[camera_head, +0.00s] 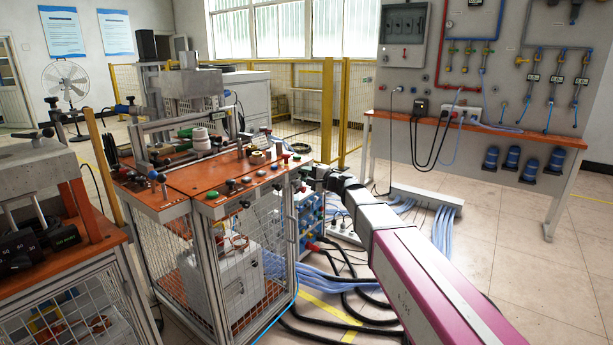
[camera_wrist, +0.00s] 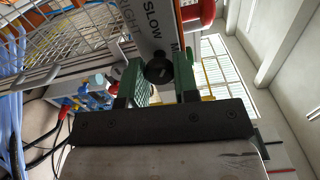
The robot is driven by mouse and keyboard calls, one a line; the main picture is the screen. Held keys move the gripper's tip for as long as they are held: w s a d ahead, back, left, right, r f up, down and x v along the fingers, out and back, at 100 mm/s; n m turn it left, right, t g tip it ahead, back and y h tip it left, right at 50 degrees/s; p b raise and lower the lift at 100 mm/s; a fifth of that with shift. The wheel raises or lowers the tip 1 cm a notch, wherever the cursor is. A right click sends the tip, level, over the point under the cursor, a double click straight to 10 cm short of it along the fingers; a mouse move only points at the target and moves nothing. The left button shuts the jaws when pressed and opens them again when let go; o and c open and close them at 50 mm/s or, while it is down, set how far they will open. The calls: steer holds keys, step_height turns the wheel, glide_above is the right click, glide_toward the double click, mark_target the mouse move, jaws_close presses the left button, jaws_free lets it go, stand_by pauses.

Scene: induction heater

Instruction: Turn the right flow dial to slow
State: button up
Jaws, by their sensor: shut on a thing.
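The black flow dial (camera_wrist: 158,68) shows in the wrist view on a pale panel (camera_wrist: 147,35). The panel carries the printed words "RIGHT" and "SLOW" and part of another word. My gripper (camera_wrist: 160,62) has one green finger on each side of the dial and is shut on it. The dial's pointer direction cannot be made out. In the head view, my gripper (camera_head: 310,176) reaches the right side of the orange-topped machine (camera_head: 225,203), where the held dial is hidden.
A red knob (camera_wrist: 200,14) sits close to the right finger in the wrist view. Wire mesh (camera_wrist: 65,40) lies to the left. Blue hoses (camera_head: 312,280) and black cables run over the floor below my arm.

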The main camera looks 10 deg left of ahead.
steer(key=shift+n, duration=0.4)
steer(key=o, duration=0.9)
steer(key=shift+d, duration=0.1)
steer(key=v, duration=1)
steer(key=shift+s+d, duration=0.2)
steer(key=shift+d, duration=0.15)
